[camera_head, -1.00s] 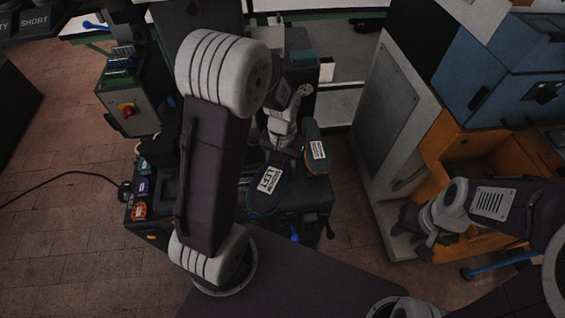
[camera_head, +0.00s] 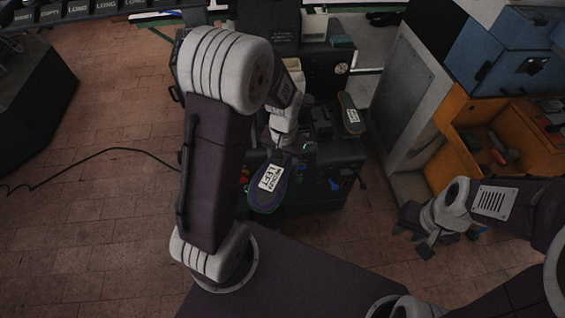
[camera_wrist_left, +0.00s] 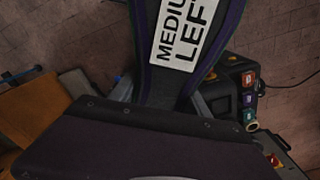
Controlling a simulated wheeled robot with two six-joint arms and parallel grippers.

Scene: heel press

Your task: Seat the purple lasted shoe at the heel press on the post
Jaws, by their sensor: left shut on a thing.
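The purple-edged shoe (camera_head: 267,186), its dark sole labelled MEDIUM LEFT facing the head camera, is held by my left gripper. The gripper's tips are mostly hidden in the head view. In the left wrist view the shoe (camera_wrist_left: 190,45) lies between the fingers of my left gripper (camera_wrist_left: 165,100), shut on it. The dark press machine (camera_head: 340,160) stands behind the shoe in the head view; I cannot make out its post. My right gripper (camera_head: 420,230) is empty at the right, over the floor, with its fingers apparently apart.
A second labelled shoe (camera_head: 352,114) with a reddish edge is at the dark machine. An orange bin (camera_head: 450,150) with items and a blue box (camera_head: 505,50) stand at right, beside a grey cabinet (camera_head: 405,95). A black cable (camera_head: 100,155) crosses open brick floor at left.

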